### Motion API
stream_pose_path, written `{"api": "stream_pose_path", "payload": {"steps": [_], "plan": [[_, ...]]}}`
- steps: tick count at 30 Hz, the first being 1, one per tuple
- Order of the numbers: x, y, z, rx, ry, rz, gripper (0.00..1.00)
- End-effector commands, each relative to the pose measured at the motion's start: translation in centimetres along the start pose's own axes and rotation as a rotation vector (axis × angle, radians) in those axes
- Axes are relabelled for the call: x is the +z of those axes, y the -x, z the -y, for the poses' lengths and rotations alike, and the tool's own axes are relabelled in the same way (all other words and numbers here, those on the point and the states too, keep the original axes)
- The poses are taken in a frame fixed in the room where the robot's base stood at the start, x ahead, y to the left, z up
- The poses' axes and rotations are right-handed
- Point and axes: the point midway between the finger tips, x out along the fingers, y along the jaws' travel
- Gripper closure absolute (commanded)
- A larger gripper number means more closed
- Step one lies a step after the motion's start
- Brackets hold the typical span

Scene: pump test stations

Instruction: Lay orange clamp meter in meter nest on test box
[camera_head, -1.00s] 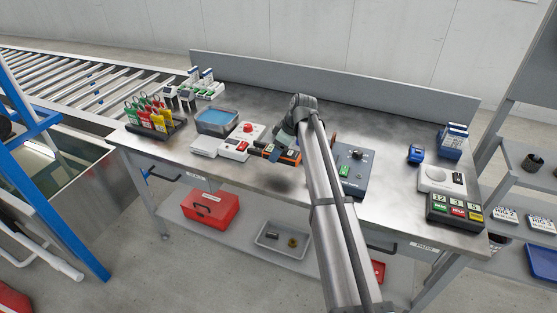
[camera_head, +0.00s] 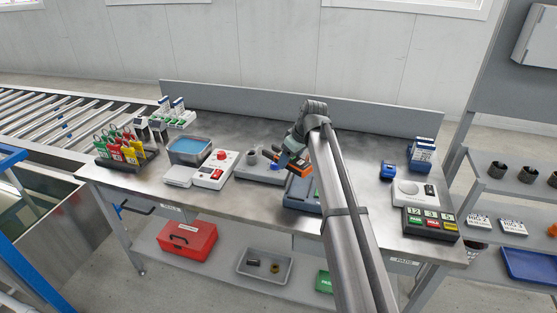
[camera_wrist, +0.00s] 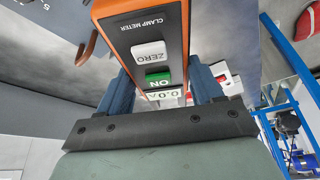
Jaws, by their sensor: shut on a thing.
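The orange clamp meter (camera_head: 296,163) is held in the air above the left part of the test box. In the wrist view its dark face (camera_wrist: 150,35) shows a grey ZERO button, a green ON button and a small display. My gripper (camera_head: 286,157) is shut on it, with one blue finger on each side of its body in the wrist view (camera_wrist: 163,88). The blue-grey test box (camera_head: 298,197) lies on the bench, mostly hidden behind my arm. I cannot make out the meter nest on it.
A grey unit with round posts (camera_head: 262,167) stands just left of the test box. Further left are a white box with a red knob (camera_head: 215,170) and a blue-filled tray (camera_head: 189,150). A button panel (camera_head: 430,223) stands at the right. Bare bench lies between it and my arm.

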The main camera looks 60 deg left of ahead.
Motion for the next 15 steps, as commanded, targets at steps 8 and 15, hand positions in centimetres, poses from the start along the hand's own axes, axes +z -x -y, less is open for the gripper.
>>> {"api": "stream_pose_path", "payload": {"steps": [8, 15], "plan": [[1.2, 0.8, -1.9, 0.15, -0.354, -0.001, 0.73], [1.6, 1.3, -3.2, 0.274, -0.652, 0.0, 0.73]]}}
